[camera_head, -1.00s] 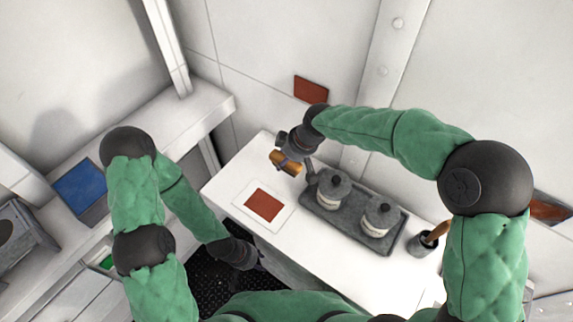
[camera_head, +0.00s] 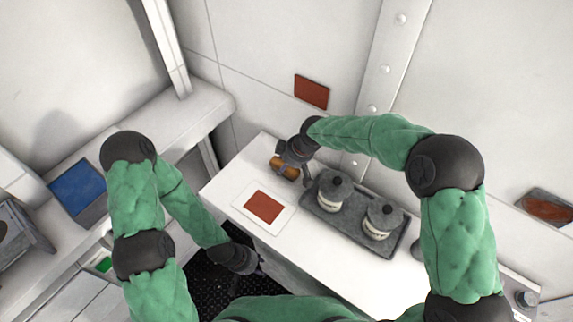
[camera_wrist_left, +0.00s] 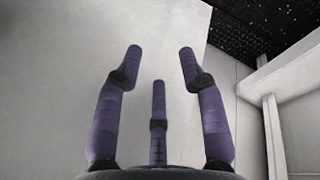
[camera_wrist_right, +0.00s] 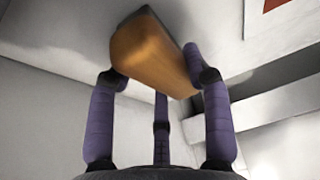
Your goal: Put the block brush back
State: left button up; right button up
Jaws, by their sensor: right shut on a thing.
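The block brush, an orange-brown wooden block with a dark side, is in my right gripper (camera_head: 286,170) at the far left part of the white counter. The brush (camera_wrist_right: 150,55) fills the upper middle of the right wrist view, with the fingers shut around it. I cannot tell whether it touches the counter. A white card with a red rectangle (camera_head: 265,206) lies on the counter, nearer me than the brush. My left gripper (camera_wrist_left: 160,62) is open and empty. In the head view it hangs low, left of the counter (camera_head: 340,262), over the dark floor.
A grey tray (camera_head: 325,222) with two lidded pots (camera_head: 333,188) (camera_head: 378,221) stands on the counter, just right of my right gripper. A red patch (camera_head: 312,91) is on the wall behind. A blue panel (camera_head: 78,188) lies on the left bench.

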jog(key=shift+f, duration=0.25)
jog(key=o, duration=1.1)
jog(key=shift+s+f, duration=0.1)
jog(key=shift+r, duration=0.45)
jog(key=p+v, duration=0.2)
jog(key=v, duration=0.9)
jog(key=shift+r, duration=0.4)
